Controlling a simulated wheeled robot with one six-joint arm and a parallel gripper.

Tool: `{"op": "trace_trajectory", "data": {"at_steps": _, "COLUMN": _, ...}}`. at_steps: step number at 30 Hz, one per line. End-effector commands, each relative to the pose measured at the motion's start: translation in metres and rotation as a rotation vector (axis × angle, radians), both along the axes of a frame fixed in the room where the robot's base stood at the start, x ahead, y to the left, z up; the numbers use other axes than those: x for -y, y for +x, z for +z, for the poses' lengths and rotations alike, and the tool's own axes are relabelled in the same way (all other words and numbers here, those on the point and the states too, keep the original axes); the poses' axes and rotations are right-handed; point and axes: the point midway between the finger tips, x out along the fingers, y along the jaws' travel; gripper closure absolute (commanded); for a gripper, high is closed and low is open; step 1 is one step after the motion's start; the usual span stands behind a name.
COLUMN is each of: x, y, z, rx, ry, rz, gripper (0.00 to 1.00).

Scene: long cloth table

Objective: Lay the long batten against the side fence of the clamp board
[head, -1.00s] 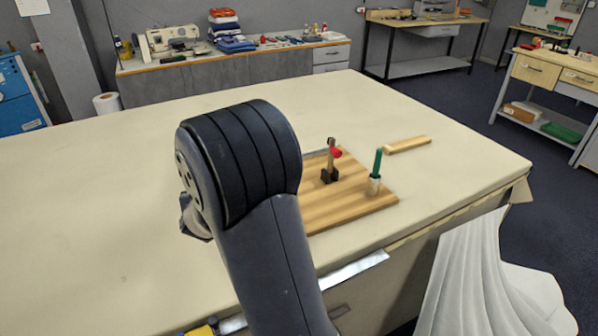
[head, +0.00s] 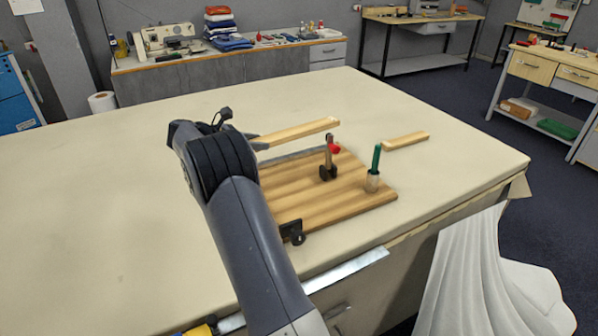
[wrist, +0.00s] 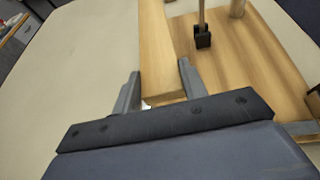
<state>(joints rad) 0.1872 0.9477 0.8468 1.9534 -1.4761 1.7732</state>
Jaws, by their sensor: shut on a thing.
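My gripper (wrist: 158,88) is shut on the long batten (wrist: 155,45), a pale wooden strip that runs forward between the two fingers. In the head view the batten (head: 300,131) points right from my gripper (head: 258,141), beyond the board's far edge and seemingly raised. The clamp board (head: 330,203) is a striped wooden panel on the table. A grey strip along its far edge, perhaps the side fence (head: 303,154), is partly hidden. In the wrist view the board (wrist: 262,65) lies right of the batten. I cannot tell whether the batten touches the fence.
A shorter wooden strip (head: 406,141) lies right. The cloth table (head: 90,220) is clear at left.

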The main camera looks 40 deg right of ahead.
Motion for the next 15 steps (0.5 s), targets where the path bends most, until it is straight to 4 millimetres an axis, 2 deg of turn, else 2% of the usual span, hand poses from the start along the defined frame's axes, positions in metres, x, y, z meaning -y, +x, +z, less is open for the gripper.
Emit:
{"op": "trace_trajectory", "data": {"at_steps": 7, "x": -0.002, "y": -0.003, "z": -0.023, "rx": -0.002, "ry": -0.002, "rz": -0.105, "gripper": 0.9}}
{"op": "trace_trajectory", "data": {"at_steps": 15, "x": -0.002, "y": -0.003, "z": -0.07, "rx": -0.001, "ry": -0.003, "rz": -0.107, "gripper": 0.9}}
